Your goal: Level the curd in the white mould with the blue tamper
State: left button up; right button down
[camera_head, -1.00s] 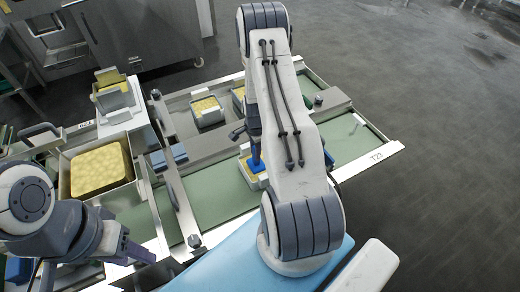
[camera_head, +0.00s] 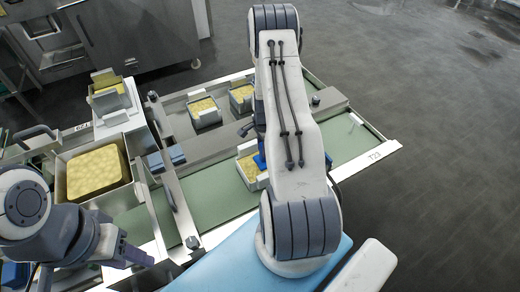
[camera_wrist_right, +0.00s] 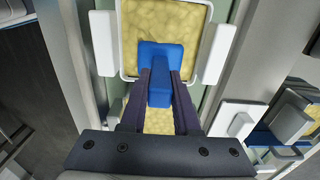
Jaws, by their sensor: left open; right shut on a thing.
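The white mould (camera_wrist_right: 218,52) fills the upper middle of the right wrist view, with lumpy yellow curd (camera_wrist_right: 180,22) inside. My right gripper (camera_wrist_right: 160,90) is shut on the blue tamper (camera_wrist_right: 161,58). In the head view the mould (camera_head: 246,178) stands on the green bench, partly hidden by my right arm, with a bit of the blue tamper (camera_head: 260,161) showing beside the arm. My left gripper (camera_head: 138,256) is open and empty at the lower left, away from the mould.
Two other filled moulds (camera_head: 205,112) stand behind, across a grey rail. A large tray of yellow curd (camera_head: 98,172) is at the left, with blue blocks (camera_head: 167,158) beside it. A grey rail (camera_head: 170,185) runs along the bench.

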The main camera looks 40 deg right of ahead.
jog(key=shift+w+a+p, duration=0.15)
jog(key=shift+w+a, duration=0.1)
jog(key=shift+a, duration=0.8)
jog(key=shift+w+a+p, duration=0.15)
jog(key=shift+w+a, duration=0.1)
jog(key=shift+a, duration=0.8)
jog(key=shift+s+d+f+b, duration=0.1)
jog(key=shift+s+d+b, duration=0.15)
jog(key=shift+d, duration=0.8)
jog(key=shift+s+d+b, duration=0.1)
jog(key=shift+s+d, duration=0.2)
jog(key=shift+d, duration=0.75)
jog(key=shift+r+p, duration=0.6)
jog(key=shift+r, duration=0.05)
notch_tip(320, 180, up, 9)
jog(key=p, duration=0.6)
jog(key=shift+f, duration=0.15)
